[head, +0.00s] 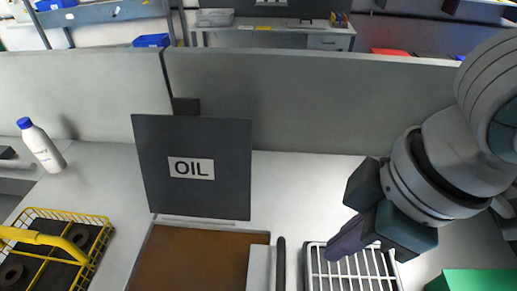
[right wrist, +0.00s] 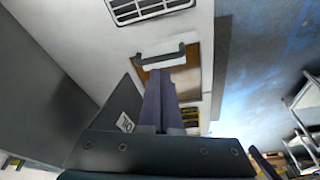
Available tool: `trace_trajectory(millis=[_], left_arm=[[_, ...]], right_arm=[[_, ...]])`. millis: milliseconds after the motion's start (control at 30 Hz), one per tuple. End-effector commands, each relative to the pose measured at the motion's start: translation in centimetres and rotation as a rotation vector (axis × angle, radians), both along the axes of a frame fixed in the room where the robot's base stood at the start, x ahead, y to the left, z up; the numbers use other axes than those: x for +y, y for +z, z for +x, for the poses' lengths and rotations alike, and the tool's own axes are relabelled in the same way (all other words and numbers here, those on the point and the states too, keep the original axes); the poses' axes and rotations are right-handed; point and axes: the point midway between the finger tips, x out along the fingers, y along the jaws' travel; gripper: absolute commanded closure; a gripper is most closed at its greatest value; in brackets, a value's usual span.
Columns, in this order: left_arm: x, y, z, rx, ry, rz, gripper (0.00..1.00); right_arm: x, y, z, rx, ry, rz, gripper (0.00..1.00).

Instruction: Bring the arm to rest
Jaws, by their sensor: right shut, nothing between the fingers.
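My right arm comes in from the right in the head view. Its gripper (head: 337,247) is shut and empty, above a white slatted rack (head: 316,268) set in the worktop. In the right wrist view its purple-grey fingers (right wrist: 160,95) lie together with nothing between them. My left gripper is in neither view.
A dark OIL panel (head: 228,150) stands behind a brown recessed board (head: 190,258). A yellow wire basket (head: 95,220) and a white bottle (head: 42,147) are at left. A green box (head: 475,282) is at front right. A grey partition (head: 300,95) closes the back.

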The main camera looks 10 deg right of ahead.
Motion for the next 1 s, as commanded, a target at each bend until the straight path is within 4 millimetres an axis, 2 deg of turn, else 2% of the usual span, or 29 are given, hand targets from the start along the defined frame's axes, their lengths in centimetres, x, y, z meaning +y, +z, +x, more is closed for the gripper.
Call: trace_trajectory(millis=[167,267,467,500,567,667,767,867,1000], left_arm=[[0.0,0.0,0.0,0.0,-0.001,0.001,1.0],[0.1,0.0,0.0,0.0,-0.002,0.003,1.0],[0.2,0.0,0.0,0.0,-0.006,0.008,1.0],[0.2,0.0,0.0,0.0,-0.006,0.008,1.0],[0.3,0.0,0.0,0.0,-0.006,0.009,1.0],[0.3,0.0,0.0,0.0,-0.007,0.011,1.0],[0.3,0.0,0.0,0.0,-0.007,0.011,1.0],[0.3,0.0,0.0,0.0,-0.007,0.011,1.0],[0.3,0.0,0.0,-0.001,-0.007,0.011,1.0]], right_arm=[[0.0,0.0,0.0,0.0,0.0,0.001,1.0],[1.0,0.1,-0.4,-0.006,0.009,0.019,1.0],[6.6,1.8,-2.2,-0.068,-0.013,0.163,1.0],[7.4,2.4,-2.4,-0.087,-0.049,0.194,1.0],[7.6,3.2,-2.6,-0.11,-0.126,0.226,1.0],[6.2,3.7,-3.0,-0.129,-0.27,0.231,1.0],[3.8,3.5,-3.8,-0.127,-0.411,0.203,1.0],[0.9,3.0,-5.1,-0.115,-0.544,0.151,1.0],[-3.5,2.3,-8.0,-0.079,-0.72,0.049,1.0]])
